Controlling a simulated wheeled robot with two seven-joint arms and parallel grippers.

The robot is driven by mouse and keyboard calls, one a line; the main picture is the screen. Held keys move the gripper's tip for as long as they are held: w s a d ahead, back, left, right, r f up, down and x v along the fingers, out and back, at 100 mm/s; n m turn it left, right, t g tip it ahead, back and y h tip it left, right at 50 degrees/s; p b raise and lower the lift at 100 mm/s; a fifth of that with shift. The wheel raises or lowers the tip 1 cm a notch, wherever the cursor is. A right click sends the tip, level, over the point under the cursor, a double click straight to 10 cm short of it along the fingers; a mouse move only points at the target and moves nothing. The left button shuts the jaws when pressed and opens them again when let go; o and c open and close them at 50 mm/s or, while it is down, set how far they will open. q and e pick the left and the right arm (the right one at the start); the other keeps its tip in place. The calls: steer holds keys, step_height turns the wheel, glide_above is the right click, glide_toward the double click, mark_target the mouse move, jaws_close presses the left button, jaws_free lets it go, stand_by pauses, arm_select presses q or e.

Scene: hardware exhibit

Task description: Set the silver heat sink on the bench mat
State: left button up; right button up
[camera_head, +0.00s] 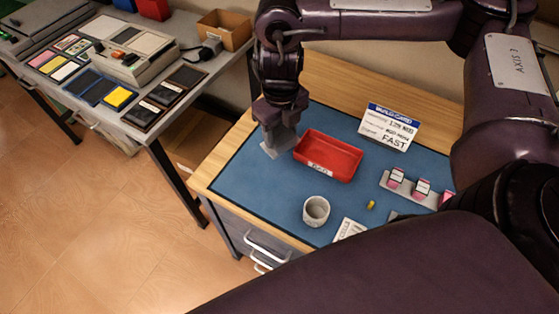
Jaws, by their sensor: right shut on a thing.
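My right gripper (279,124) reaches down from the top of the picture over the left part of the bench. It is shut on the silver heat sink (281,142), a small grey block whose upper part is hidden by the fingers. The blue bench mat (258,194) covers most of the wooden bench top. The heat sink is over the mat's left side, just left of the red tray; I cannot tell if it touches the mat. My left gripper is not in view.
A red tray (300,155), a grey-white cup (316,210), a small yellow piece (371,205), a white sign (388,128) and a grey strip with pink-and-white items (408,193) are on the mat. The mat's front left is clear. A second table (205,58) holds electronics.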

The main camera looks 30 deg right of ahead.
step_height(320, 180, down, 8)
steer(key=shift+r+b, duration=0.25)
steer(key=shift+b, duration=0.7)
steer(key=shift+f+b, duration=0.65)
steer(key=shift+f, duration=1.25)
steer(key=shift+f, duration=0.1)
steer(key=o, duration=0.5)
steer(key=shift+r, duration=0.3)
step_height(320, 180, up, 11)
steer(key=p, duration=0.3)
steer(key=shift+r+p, duration=0.3)
steer(key=shift+r, duration=0.05)
